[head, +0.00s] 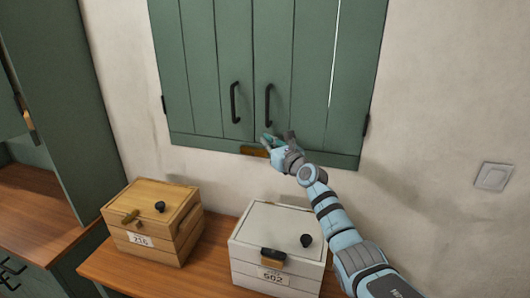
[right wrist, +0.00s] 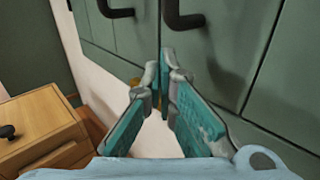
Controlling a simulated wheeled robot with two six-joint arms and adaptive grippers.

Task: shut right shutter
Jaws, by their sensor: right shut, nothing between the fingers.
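The right shutter (head: 300,80) is a dark green plank panel with a black bar handle (head: 268,104). It hangs beside the left shutter (head: 205,80) and looks about flush with it; a small gap cannot be ruled out. My right gripper (head: 267,144) is shut and empty at the lower edge, near the seam, below the handle. In the right wrist view its fingertips (right wrist: 163,72) are together in front of the right shutter (right wrist: 235,45); whether they touch it is unclear. A brass piece (head: 254,151) sits below the seam, partly hidden. My left gripper is not in view.
A wooden box (head: 187,238) and a white box (head: 262,253), both with black knobs, stand on a wooden bench (head: 118,266) below. A green cabinet (head: 62,110) stands at left. A wall switch (head: 494,176) is at right, with bare wall around it.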

